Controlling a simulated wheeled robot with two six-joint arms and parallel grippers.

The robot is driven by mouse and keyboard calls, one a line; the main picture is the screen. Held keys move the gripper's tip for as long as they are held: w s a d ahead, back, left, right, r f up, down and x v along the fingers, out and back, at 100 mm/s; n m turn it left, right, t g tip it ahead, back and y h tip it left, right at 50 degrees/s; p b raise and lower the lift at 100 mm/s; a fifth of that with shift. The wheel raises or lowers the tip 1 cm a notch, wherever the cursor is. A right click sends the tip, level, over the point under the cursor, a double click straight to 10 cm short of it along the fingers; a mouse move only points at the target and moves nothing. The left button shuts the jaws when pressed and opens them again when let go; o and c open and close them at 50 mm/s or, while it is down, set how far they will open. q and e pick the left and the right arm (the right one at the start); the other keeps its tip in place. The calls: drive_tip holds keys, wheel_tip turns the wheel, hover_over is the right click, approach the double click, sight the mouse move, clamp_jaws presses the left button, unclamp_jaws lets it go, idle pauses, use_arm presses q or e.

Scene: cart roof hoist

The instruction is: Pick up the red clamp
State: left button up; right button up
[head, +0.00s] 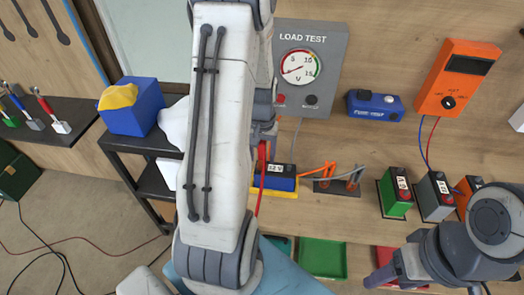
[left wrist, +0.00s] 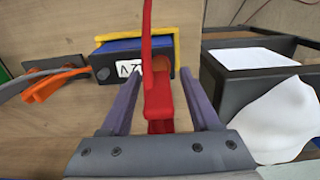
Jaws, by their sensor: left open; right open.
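The red clamp (left wrist: 160,112) is between the two purple fingers of my open left gripper (left wrist: 157,78) in the left wrist view. There is a visible gap on each side of it. In the head view my left arm hides most of this gripper (head: 265,135), and only a strip of the red clamp (head: 262,160) shows beside the arm. A blue 12 V battery (head: 281,183) in a yellow tray stands just beyond; it also shows in the left wrist view (left wrist: 155,47). My right gripper (head: 382,277) is low at the right, apart from the clamp, with its fingers partly hidden.
An orange clamp (head: 318,170) rests on a dark holder right of the battery. Small green and grey batteries (head: 436,196) stand further right. A load tester (head: 310,70) stands behind. A dark cart (head: 150,145) with a blue box (head: 138,115) and white cloth is left.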

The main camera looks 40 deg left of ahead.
use_arm(q)
drive_tip(key=shift+c, duration=0.3)
clamp_jaws()
idle(1.1)
